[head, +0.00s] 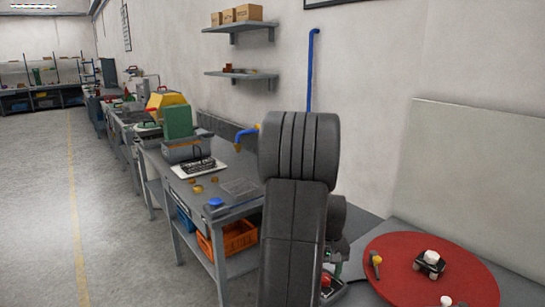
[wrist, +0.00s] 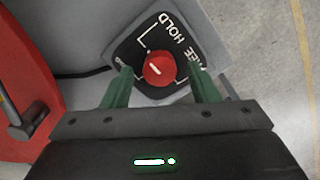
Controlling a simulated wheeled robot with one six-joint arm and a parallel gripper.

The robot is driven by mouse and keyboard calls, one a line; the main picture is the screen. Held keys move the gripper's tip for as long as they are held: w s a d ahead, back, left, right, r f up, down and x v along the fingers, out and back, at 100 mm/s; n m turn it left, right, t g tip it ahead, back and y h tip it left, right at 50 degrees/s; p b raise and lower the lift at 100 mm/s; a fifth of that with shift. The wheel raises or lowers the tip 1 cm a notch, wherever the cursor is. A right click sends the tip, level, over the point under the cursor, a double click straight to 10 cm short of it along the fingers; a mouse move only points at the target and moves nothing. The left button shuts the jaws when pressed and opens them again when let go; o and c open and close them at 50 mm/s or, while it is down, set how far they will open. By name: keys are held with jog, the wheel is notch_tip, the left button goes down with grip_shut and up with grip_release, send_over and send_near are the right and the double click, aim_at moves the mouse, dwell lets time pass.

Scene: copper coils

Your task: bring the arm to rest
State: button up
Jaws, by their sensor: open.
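My gripper (wrist: 160,72) is open in the wrist view, with one green finger on each side of a red round knob (wrist: 159,70). Gaps show between the fingers and the knob, and nothing is held. The knob has a short white mark and sits on a dark panel (wrist: 148,88) lettered HOLD, with a second word partly covered by the right finger that ends in REE. In the head view my arm stands large in the middle and hides most of the gripper. A bit of the red knob (head: 326,281) shows at the arm's right edge.
A red round plate (head: 395,262) with small parts on it lies right of my arm; its edge also shows in the wrist view (wrist: 35,75). A grey workbench (head: 225,208) with an orange crate (head: 240,236) stands to the left. The floor at far left is clear.

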jog(key=n, duration=0.4)
jog(key=shift+n, duration=2.5)
jog(key=shift+a, duration=0.15)
